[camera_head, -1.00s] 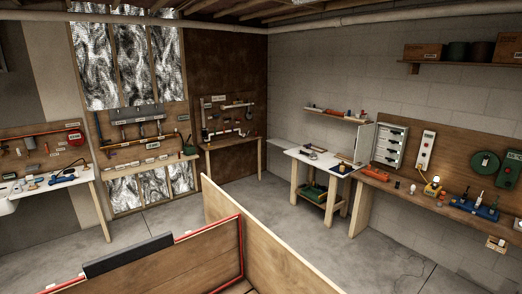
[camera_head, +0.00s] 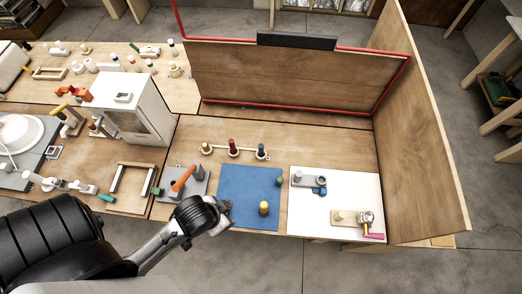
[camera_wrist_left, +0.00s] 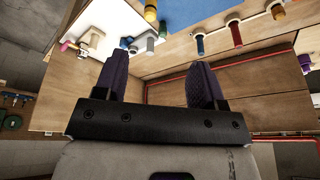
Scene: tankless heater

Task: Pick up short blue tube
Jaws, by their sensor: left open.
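A small blue piece (camera_head: 319,191) lies on the white mat (camera_head: 345,190) beside a grey fitting (camera_head: 309,180); it is too small to tell surely whether it is a short tube. A dark blue tube (camera_head: 261,150) stands upright in a row with a red tube (camera_head: 232,146) and a yellow one (camera_head: 207,147). A small dark green-blue piece (camera_head: 278,181) is at the right edge of the blue mat (camera_head: 240,195). My left gripper (camera_wrist_left: 160,72) is open and empty, with its two dark fingers apart. In the head view its wrist is by the blue mat's left edge, its fingers unclear. My right gripper is not in view.
A yellow-topped piece (camera_head: 263,208) stands on the blue mat. An orange-handled fitting (camera_head: 183,180) is left of the mat. A red-edged board (camera_head: 290,75) backs the bench and a wooden side panel (camera_head: 425,130) closes its right end. A white cabinet (camera_head: 140,110) stands left.

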